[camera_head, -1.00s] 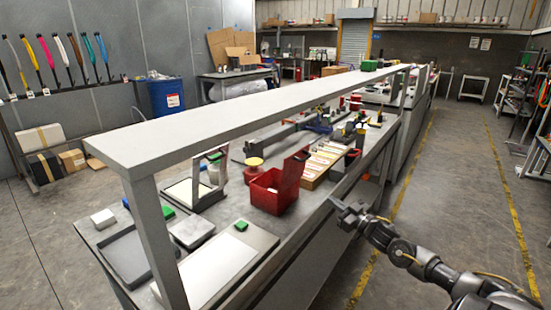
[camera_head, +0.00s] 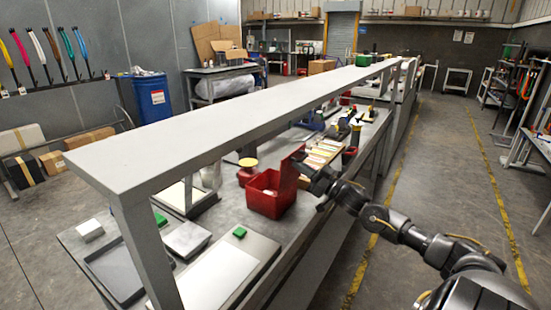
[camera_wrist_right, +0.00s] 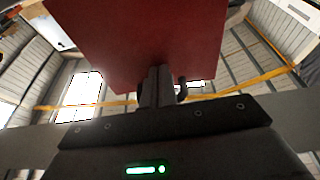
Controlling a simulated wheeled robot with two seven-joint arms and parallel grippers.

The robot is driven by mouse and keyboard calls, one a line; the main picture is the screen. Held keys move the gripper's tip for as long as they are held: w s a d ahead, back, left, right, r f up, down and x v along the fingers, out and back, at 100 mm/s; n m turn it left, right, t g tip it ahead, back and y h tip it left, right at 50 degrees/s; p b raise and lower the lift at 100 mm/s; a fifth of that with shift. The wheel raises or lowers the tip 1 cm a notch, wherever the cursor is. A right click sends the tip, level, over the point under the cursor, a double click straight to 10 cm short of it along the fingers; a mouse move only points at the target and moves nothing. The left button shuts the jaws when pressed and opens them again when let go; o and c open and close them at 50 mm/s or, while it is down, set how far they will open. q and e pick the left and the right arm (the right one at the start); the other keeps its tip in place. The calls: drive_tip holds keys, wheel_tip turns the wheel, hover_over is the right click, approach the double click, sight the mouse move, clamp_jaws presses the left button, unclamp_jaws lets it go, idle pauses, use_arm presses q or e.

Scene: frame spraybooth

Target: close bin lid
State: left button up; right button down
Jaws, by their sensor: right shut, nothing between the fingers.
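The red bin (camera_head: 266,195) stands on the workbench with its front and inside visible. Its red lid (camera_head: 289,178) stands up, open, on the right side of the bin. My right gripper (camera_head: 306,170) is at the right, outer face of the lid, shut and empty. In the right wrist view, the shut fingers (camera_wrist_right: 157,85) point up at the red lid (camera_wrist_right: 140,35), which fills the upper middle. Whether the fingertips touch the lid cannot be told. My left gripper is not in view.
A long grey shelf (camera_head: 240,105) runs above the bench, over the bin's far side. A red-and-yellow pot (camera_head: 248,170) stands behind the bin. Labelled cards (camera_head: 322,153) lie beyond the lid. A green block (camera_head: 239,232) lies on a board in front.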

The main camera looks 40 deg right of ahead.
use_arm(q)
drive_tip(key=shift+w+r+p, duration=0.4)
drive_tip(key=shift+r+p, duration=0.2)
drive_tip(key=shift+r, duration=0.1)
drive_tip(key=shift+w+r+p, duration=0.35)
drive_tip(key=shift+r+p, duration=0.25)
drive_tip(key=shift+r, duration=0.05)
use_arm(e)
drive_tip(key=w+a, duration=0.2)
drive_tip(key=w, duration=0.7)
drive_tip(key=shift+a, duration=0.3)
drive_tip(key=shift+w, duration=0.1)
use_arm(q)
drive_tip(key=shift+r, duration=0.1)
